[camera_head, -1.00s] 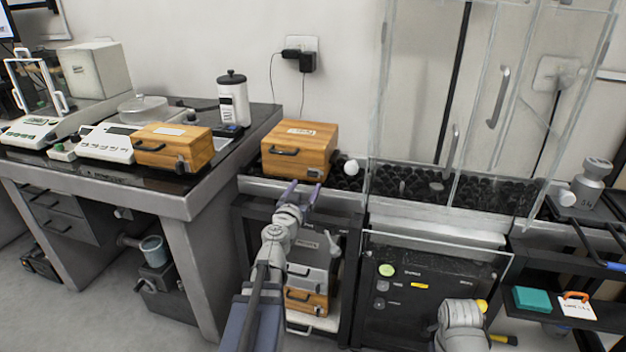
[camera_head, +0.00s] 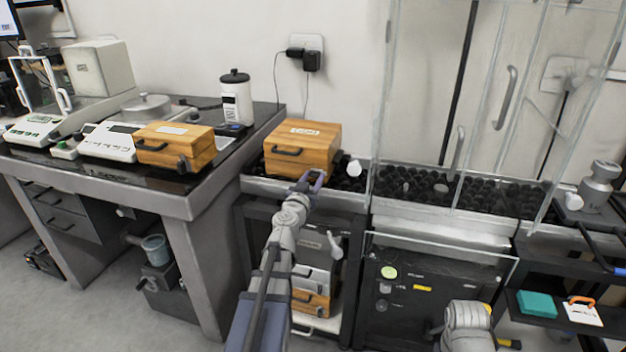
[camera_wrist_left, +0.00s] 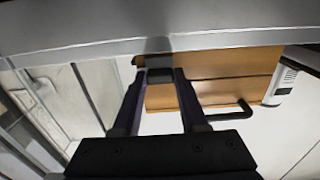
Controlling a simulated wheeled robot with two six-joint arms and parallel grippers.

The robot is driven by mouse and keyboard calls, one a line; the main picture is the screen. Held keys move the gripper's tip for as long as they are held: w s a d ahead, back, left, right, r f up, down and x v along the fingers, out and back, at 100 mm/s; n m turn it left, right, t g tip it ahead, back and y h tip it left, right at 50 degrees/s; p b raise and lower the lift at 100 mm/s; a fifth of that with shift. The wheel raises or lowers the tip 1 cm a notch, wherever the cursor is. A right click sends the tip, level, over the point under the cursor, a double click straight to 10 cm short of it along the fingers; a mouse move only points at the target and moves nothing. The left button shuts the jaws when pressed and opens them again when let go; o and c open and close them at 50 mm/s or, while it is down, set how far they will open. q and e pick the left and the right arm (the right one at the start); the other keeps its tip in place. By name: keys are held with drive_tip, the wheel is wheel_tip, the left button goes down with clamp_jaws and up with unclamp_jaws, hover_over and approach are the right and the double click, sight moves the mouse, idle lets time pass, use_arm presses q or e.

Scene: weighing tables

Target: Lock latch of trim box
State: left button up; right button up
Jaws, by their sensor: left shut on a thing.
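A wooden box (camera_head: 310,155) with a dark front handle and a label on its lid stands on the dark stand at the middle; its lid looks down. I cannot read the label, so I cannot tell if it is the trim box. My left gripper (camera_head: 308,181) is at the right part of its front. In the left wrist view the box (camera_wrist_left: 215,68) fills the upper middle, and the gripper (camera_wrist_left: 160,76) is shut on a small dark latch (camera_wrist_left: 158,76) at its front. The fingers partly hide the latch. My right gripper is not in view.
A second wooden box (camera_head: 190,147) stands on the left table beside a balance (camera_head: 107,143). A small white object (camera_head: 354,168) is close to the middle box's right side. A glass enclosure (camera_head: 470,100) rises to the right. Another wooden box (camera_head: 312,301) is on a lower shelf.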

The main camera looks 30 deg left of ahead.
use_arm(q)
clamp_jaws()
drive_tip(key=n, duration=1.4)
drive_tip(key=shift+n, duration=2)
